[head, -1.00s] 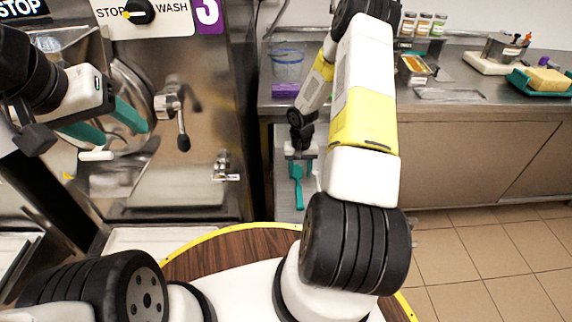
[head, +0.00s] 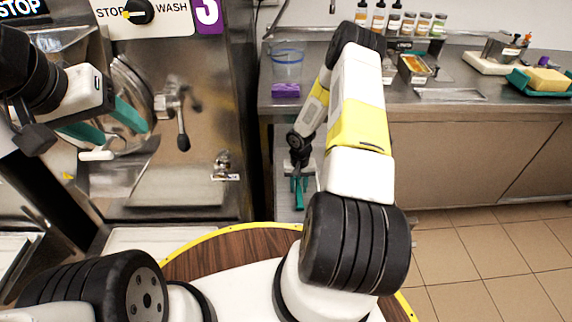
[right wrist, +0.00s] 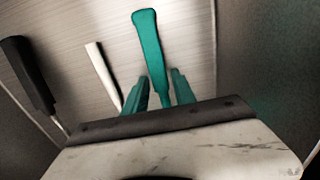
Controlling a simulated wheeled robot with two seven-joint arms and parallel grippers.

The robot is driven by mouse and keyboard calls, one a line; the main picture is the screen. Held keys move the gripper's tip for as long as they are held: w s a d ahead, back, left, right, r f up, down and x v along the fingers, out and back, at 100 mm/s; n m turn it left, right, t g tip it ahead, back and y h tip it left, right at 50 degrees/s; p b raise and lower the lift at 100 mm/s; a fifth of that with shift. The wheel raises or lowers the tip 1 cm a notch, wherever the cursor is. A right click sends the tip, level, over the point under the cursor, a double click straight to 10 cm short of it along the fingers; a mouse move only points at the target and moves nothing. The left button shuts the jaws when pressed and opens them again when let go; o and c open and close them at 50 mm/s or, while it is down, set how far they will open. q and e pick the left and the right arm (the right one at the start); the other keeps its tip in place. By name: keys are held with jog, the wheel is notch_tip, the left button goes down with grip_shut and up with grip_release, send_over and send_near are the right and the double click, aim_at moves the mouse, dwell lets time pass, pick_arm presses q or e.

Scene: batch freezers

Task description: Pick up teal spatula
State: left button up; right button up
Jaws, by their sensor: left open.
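The teal spatula (right wrist: 148,45) lies on a brushed steel surface in the right wrist view, its broad end pointing away from my gripper. My right gripper (right wrist: 160,80) has its two teal fingers on either side of the spatula's narrower part, with small gaps visible, so it looks open around it. In the head view the right gripper (head: 299,190) points down at the narrow steel surface beside the machine; there its teal fingers and the spatula are hard to tell apart. My left gripper (head: 122,131) is open and empty in front of the machine at left.
A white-handled utensil (right wrist: 103,72) and a black-handled one (right wrist: 28,72) lie left of the spatula. The steel batch freezer (head: 180,60) stands left. A steel counter (head: 420,95) behind holds a clear container (head: 287,66), a purple block (head: 286,90), bottles and a yellow sponge (head: 548,79).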

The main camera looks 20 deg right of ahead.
grip_shut()
jog(key=shift+r, duration=0.1)
